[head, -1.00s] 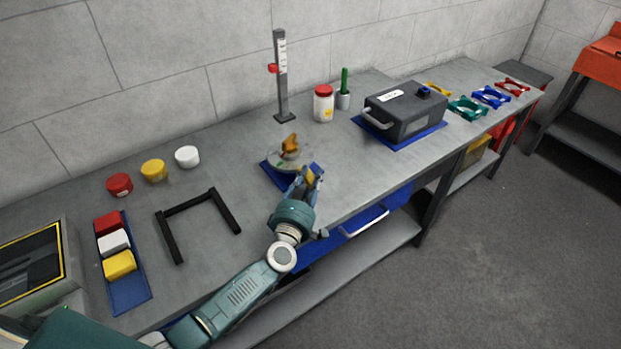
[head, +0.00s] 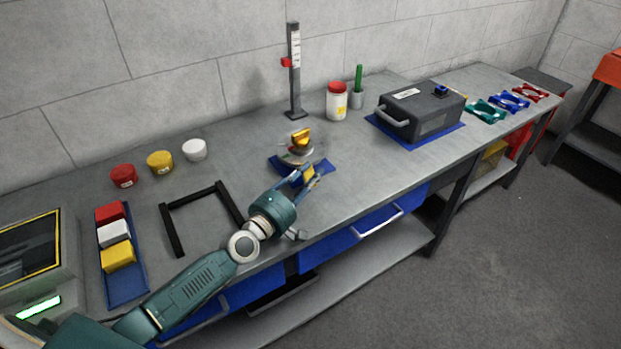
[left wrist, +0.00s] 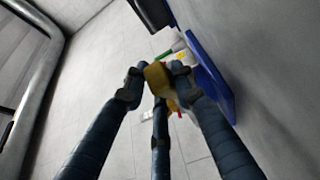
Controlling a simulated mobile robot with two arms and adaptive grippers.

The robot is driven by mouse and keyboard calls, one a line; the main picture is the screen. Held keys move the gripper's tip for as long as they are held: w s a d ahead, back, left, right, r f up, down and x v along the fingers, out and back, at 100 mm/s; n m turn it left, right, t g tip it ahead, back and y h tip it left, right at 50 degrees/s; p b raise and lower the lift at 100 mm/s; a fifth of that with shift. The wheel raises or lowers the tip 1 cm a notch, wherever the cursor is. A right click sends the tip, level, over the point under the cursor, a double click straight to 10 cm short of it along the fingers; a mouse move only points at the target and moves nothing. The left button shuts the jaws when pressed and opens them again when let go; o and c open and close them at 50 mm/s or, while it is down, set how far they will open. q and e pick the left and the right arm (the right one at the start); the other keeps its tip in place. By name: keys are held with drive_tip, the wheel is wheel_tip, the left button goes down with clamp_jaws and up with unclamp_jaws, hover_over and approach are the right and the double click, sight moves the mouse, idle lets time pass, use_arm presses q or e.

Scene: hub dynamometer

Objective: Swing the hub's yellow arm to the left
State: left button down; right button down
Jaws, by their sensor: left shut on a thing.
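The hub (head: 297,157) stands on a blue base plate (head: 322,167) near the front edge of the bench, with a yellow piece (head: 300,138) on top. My left gripper (head: 309,175) is at the hub's near side, slightly right of its centre, shut on the yellow arm (head: 308,172). In the left wrist view the yellow arm (left wrist: 157,78) sits between the fingertips of my left gripper (left wrist: 155,85). The fingers hide part of the arm and its join to the hub. My right gripper is not in view.
A black frame (head: 203,213) lies left of the hub. A height gauge (head: 294,75) and a red-lidded jar (head: 337,103) stand behind it. A dark box with a handle (head: 420,112) is to the right. A display unit (head: 33,250) with a green bar is at far left.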

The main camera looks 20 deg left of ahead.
use_arm(q)
drive_tip(key=c, duration=1.4)
unclamp_jaws()
drive_tip(key=shift+s, duration=0.1)
drive_tip(key=v, duration=1.1)
drive_tip(key=shift+s, duration=0.4)
drive_tip(key=shift+c, duration=0.4)
